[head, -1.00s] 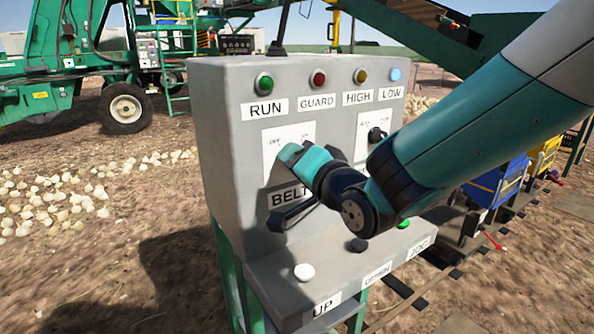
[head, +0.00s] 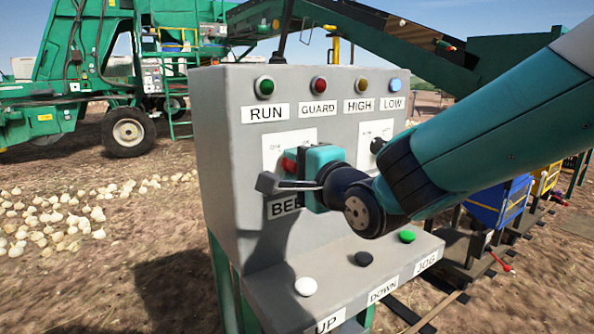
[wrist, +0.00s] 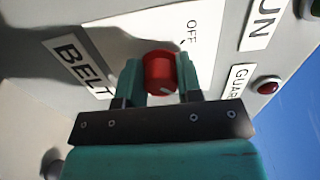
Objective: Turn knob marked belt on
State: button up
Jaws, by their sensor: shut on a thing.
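The belt knob (wrist: 160,73) is red, with a pale pointer mark, and sits on a white plate (wrist: 120,45) with "OFF" printed on it. The "BELT" label (wrist: 76,66) is beside the plate. My gripper (wrist: 160,78) is shut on the knob, one finger on each side of it, in the wrist view. In the head view a bit of the red knob (head: 289,163) shows beside my gripper (head: 300,170), which covers most of the plate's lower part and part of the label. The plate's "ON" marking is not readable.
The grey control box (head: 225,130) carries lamps along the top, including RUN (head: 264,87) and GUARD (head: 318,86). A second knob (head: 377,146) is to the right. White (head: 306,286), black (head: 363,259) and green (head: 407,236) buttons stand on the lower ledge.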

dwell(0.5)
jog(key=o, duration=0.9)
jog(key=shift+o, duration=0.2)
jog(key=b+v, duration=0.6)
jog(key=v, duration=1.1)
jog(key=shift+d, duration=0.2)
jog(key=shift+s, duration=0.15)
